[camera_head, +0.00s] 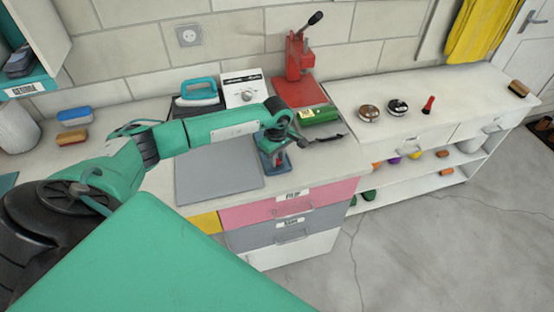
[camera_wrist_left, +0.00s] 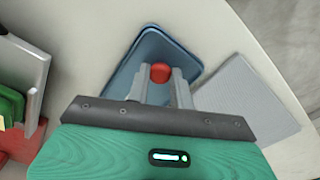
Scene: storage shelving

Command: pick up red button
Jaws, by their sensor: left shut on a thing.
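The red button (camera_wrist_left: 160,72) shows in the left wrist view as a small round red piece between the fingertips. My left gripper (camera_wrist_left: 161,82) is shut on it, over a blue tray (camera_wrist_left: 150,43). In the head view my left gripper (camera_head: 278,155) points down at the blue tray (camera_head: 265,162) near the front edge of the counter. The button is mostly hidden there by the gripper. I cannot tell whether the button still touches the tray. My right gripper is in neither view.
A grey mat (camera_head: 215,173) lies beside the tray. A red lever press (camera_head: 296,72) and a green box (camera_head: 318,115) stand behind the gripper. Pink and grey drawers (camera_head: 285,205) are below the counter. The right-hand counter (camera_head: 445,85) has clear room around a few small items.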

